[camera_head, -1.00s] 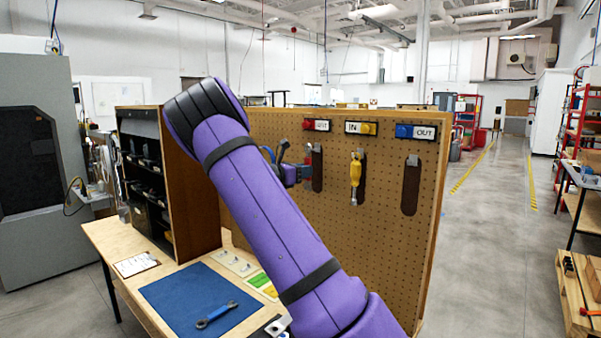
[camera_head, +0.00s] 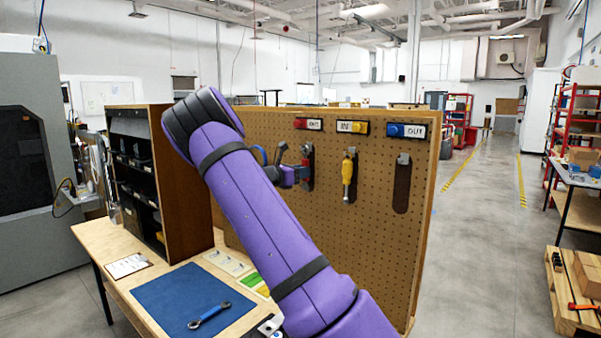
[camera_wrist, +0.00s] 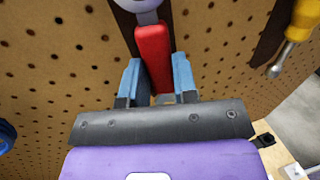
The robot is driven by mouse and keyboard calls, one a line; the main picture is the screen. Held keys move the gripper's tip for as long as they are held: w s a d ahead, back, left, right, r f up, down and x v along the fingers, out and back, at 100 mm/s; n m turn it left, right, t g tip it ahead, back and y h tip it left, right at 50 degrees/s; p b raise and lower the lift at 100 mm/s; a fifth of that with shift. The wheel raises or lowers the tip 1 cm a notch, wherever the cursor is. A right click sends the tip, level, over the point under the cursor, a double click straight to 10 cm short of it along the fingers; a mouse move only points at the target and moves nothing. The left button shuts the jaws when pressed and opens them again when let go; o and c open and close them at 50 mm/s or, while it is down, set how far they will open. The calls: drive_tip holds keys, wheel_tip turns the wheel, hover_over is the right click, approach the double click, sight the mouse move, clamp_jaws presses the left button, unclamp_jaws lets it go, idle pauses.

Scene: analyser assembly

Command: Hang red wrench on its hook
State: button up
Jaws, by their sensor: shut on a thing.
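The red wrench (camera_head: 306,168) has a red handle and a silver head. It stands upright in front of the left dark tool outline on the pegboard (camera_head: 375,140), below the red label (camera_head: 307,124). My gripper (camera_head: 290,175) is at the handle from the left. In the wrist view the blue fingers of my gripper (camera_wrist: 157,78) are shut on either side of the red handle (camera_wrist: 152,50). The silver head leaves the top of that view. The hook is hidden behind the head; I cannot tell whether the wrench is on it.
The right outline (camera_head: 402,188) is empty under the blue label (camera_head: 407,130). A blue wrench (camera_head: 209,315) lies on the blue mat (camera_head: 175,292). A brown shelf cabinet (camera_head: 185,175) stands left of my arm.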

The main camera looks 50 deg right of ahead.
idle(0.4)
drive_tip(key=o, duration=1.1)
drive_tip(key=shift+c, duration=0.2)
drive_tip(key=w+a, duration=0.2)
drive_tip(key=a, duration=0.8)
drive_tip(key=shift+a, duration=0.3)
